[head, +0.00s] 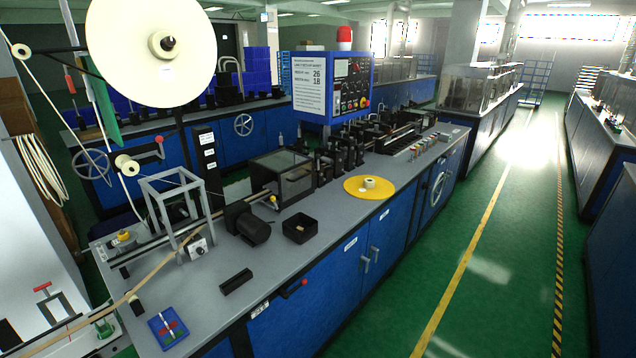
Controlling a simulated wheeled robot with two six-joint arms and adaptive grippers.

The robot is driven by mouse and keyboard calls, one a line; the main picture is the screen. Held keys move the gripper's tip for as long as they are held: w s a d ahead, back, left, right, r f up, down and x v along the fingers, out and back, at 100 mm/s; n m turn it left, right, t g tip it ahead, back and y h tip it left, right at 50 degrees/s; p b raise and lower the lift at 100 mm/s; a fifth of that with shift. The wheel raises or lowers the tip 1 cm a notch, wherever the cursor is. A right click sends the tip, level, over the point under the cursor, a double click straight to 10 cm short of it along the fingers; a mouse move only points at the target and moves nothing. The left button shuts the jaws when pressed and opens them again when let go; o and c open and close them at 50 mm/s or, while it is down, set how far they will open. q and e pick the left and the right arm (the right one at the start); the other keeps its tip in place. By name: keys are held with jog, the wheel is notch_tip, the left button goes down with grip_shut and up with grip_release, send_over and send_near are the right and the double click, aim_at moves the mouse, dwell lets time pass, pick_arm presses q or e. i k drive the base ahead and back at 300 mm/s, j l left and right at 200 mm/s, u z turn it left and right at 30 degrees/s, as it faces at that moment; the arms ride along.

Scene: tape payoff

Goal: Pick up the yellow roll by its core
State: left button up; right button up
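The yellow roll (356,188) is a flat yellow disc lying on the grey bench top, near its front edge, right of the picture's middle. Its pale cream core (369,183) stands up from the disc's centre. Nothing touches the core from above. Neither of my grippers shows in the head view, so I cannot see their state.
The grey bench (325,213) runs from lower left to upper right. A black open box (301,228) and a dark motor (249,225) stand left of the roll. A clear-lidded box (283,177) and black machine parts stand behind it. A large cream reel (130,45) hangs upper left.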

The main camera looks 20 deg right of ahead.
aim_at(362, 187)
jog(key=i+l+u, duration=0.25)
jog(key=l+u, duration=0.15)
jog(key=l, duration=0.45)
jog(key=i+l+u, duration=0.1)
jog(key=l+u, duration=0.3)
jog(key=l, duration=0.5)
jog(key=l+u, duration=0.4)
jog(key=l, duration=0.5)
